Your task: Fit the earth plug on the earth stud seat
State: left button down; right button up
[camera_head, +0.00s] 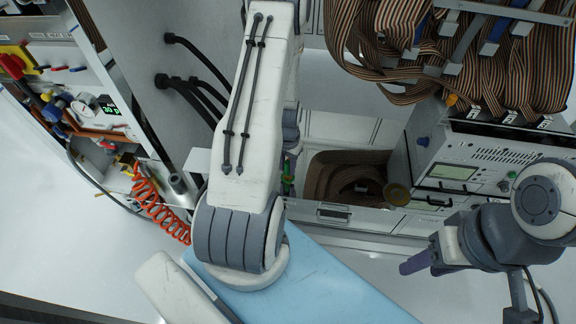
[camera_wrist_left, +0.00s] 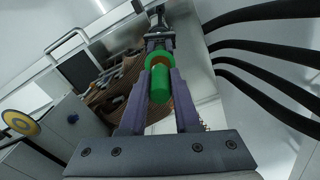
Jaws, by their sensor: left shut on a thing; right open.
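The green earth plug (camera_wrist_left: 161,86) is between the purple fingers of my left gripper (camera_wrist_left: 162,74), which is shut on it. Its far end has a wider green part with a brownish band by it. Just beyond, in line with the plug, is a dark metallic fitting (camera_wrist_left: 158,38), possibly the earth stud seat; whether they touch I cannot tell. In the head view a sliver of green (camera_head: 288,184) shows beside my left arm, which hides most of that gripper. My right gripper (camera_head: 418,263) is open and apart at the lower right, seen nearly edge-on.
Thick black cables (camera_head: 190,88) run from the grey cabinet wall close to my left arm, and also cross the wrist view (camera_wrist_left: 265,60). Striped ribbon cables (camera_head: 390,35) hang at upper right above an instrument box (camera_head: 450,172). A coiled orange hose (camera_head: 155,205) lies left.

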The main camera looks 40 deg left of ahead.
aim_at(288, 163)
pick_arm(q)
jog(key=shift+f+b, duration=0.6)
jog(key=shift+f, duration=0.7)
jog(key=c, duration=0.6)
grip_release()
jog(key=shift+o, duration=0.2)
notch_tip(288, 163, up, 10)
jog(key=p, duration=0.5)
jog(key=shift+f, duration=0.1)
jog(key=shift+r, duration=0.35)
